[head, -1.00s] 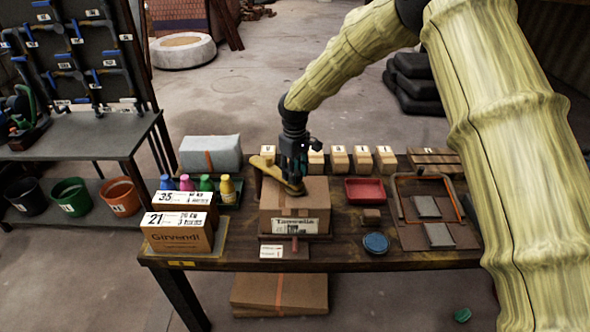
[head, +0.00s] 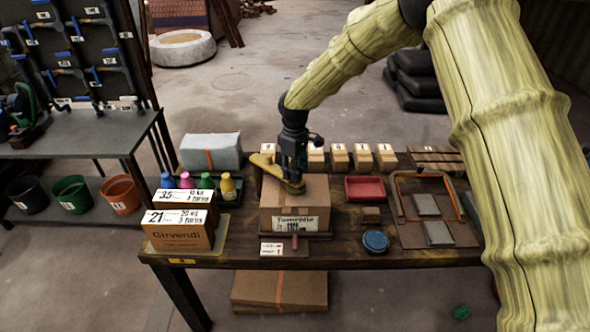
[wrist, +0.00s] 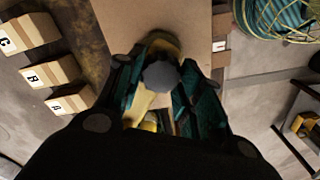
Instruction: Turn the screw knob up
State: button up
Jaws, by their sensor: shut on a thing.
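A cardboard box (head: 295,220) with a printed label stands on the workbench. A yellow bar (head: 264,161) reaches over its top. My gripper (head: 293,180) points down at the bar's near end, above the box. In the wrist view, a round grey knob (wrist: 160,75) sits between the teal fingers of my gripper (wrist: 162,92), which is shut on it. Parts of the yellow bar (wrist: 138,106) show around the knob. The fingers hide the knob in the head view, and the screw below it cannot be seen.
Labelled boxes (head: 178,237) and coloured bottles (head: 228,188) stand left of the cardboard box. A red tray (head: 364,181), a blue round tin (head: 376,241) and small wooden blocks (head: 339,158) are on the right and behind. A grey block (head: 210,143) stands at back left.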

jog(key=o, duration=1)
jog(key=shift+r, duration=0.15)
notch_tip(320, 180, up, 12)
